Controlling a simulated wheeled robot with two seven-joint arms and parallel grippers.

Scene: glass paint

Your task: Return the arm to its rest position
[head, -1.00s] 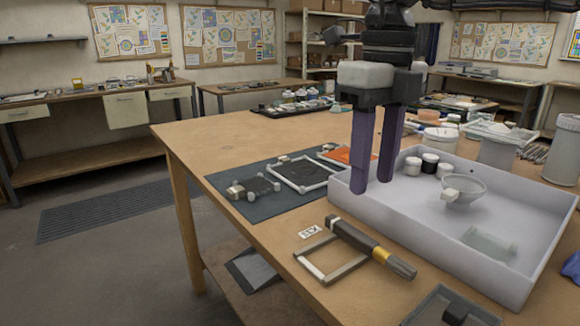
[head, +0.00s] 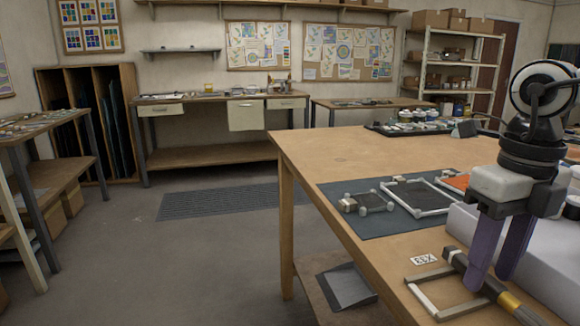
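My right gripper (head: 491,280) is at the right of the head view, pointing down, with its two purple fingers apart and nothing seen between them. It hangs in front of the left side of the white tray (head: 468,226). Its fingertips overlap the dark-handled brush (head: 472,270) in the picture; I cannot tell whether they touch it. My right wrist and forearm rise above it at the right edge. My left gripper is not in view.
The wooden table (head: 330,150) fills the right. On it are a dark mat (head: 380,223) with small frames, a grey frame (head: 425,298), a small label card (head: 425,259) and a dark tray of jars (head: 400,131) behind. The grey floor (head: 220,260) on the left is open.

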